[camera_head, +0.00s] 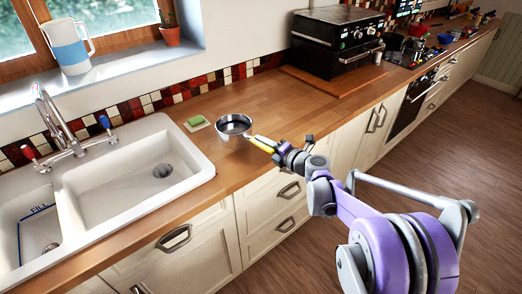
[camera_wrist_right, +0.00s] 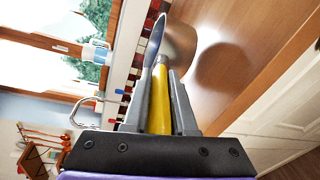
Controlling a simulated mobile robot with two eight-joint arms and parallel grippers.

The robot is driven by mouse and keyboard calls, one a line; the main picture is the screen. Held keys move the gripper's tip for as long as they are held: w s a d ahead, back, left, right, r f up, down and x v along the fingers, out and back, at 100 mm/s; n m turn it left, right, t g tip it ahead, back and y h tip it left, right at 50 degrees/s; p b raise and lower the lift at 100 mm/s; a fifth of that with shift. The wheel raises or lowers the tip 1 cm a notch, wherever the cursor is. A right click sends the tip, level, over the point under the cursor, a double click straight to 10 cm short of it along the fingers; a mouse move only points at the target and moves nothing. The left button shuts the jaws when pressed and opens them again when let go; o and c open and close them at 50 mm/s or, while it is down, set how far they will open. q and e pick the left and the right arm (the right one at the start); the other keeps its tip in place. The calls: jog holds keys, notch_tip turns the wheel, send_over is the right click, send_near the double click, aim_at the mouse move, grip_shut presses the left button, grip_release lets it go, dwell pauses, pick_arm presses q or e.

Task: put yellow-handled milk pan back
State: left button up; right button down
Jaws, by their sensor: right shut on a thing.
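The milk pan (camera_head: 233,124) is a small round steel pan with a yellow handle (camera_head: 264,141). It is over the wooden worktop, just right of the sink, open side up. My right gripper (camera_head: 277,149) is shut on the yellow handle. In the right wrist view the handle (camera_wrist_right: 160,102) runs between the two fingers of the gripper (camera_wrist_right: 161,82), and the steel pan (camera_wrist_right: 181,46) is beyond them. A shadow lies on the worktop beside the pan, so it appears held a little above the wood. My left gripper is not in view.
A white sink (camera_head: 130,180) with a tap (camera_head: 60,125) is at the left. A green sponge on a dish (camera_head: 196,123) lies close left of the pan. A black oven (camera_head: 337,42) stands on a wooden board (camera_head: 335,84) behind right. The worktop between (camera_head: 265,95) is clear.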

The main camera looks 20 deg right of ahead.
notch_tip(320, 180, down, 3)
jog(key=shift+f, duration=0.2)
jog(key=c, duration=1.2)
grip_release()
jog(key=shift+f, duration=0.15)
jog(key=o, duration=0.5)
